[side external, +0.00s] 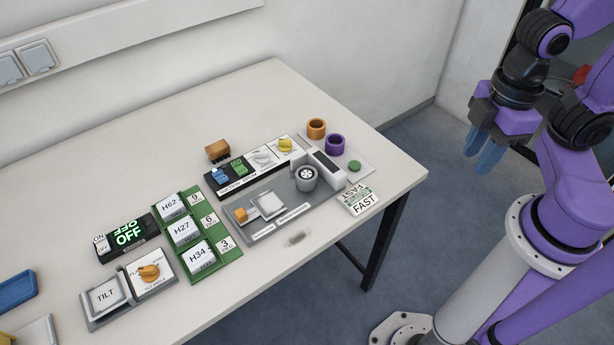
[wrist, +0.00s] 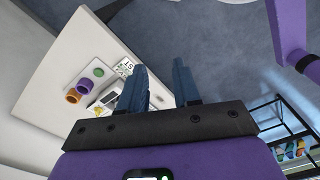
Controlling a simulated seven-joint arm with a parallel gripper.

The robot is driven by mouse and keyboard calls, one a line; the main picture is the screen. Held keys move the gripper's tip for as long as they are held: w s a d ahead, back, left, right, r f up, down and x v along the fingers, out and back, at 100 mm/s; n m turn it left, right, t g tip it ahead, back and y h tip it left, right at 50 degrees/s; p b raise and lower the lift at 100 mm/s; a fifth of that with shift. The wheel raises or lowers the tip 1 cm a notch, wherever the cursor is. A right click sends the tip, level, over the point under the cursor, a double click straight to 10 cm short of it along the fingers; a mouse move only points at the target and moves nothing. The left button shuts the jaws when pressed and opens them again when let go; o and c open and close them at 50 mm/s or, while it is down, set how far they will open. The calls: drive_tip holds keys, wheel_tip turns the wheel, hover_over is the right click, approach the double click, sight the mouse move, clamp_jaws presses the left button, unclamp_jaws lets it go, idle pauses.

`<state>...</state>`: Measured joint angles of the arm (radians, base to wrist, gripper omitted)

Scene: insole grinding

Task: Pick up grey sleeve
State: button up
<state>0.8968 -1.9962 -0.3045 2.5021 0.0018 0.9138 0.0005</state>
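A grey sleeve (side external: 306,184) stands upright on the grey grinding unit (side external: 268,232), around a dark-and-white spoked hub. An orange sleeve (side external: 316,129) and a purple sleeve (side external: 335,146) stand behind it to the right. My gripper (side external: 482,152) is in the air off the table's right end, far from the grey sleeve. Its blue fingers are apart with nothing between them, as the wrist view also shows (wrist: 160,70). In the wrist view the orange sleeve (wrist: 71,96) and purple sleeve (wrist: 82,88) show at left; I cannot make out the grey sleeve clearly there.
A green button (side external: 354,165) sits right of the sleeves, with FAST cards (side external: 361,199) near the table edge. Green trays of labelled blocks (side external: 182,232), an OFF display (side external: 128,236) and a TILT panel (side external: 108,295) lie left. The white table (side external: 395,180) is clear at its right end.

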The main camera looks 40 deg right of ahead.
drive_tip(key=o, duration=0.7)
drive_tip(key=n, duration=0.5)
hover_over(306, 174)
drive_tip(key=f, duration=1.5)
drive_tip(key=shift+s, duration=0.2)
drive_tip(key=shift+w+f, duration=0.15)
drive_tip(key=shift+f, duration=2.7)
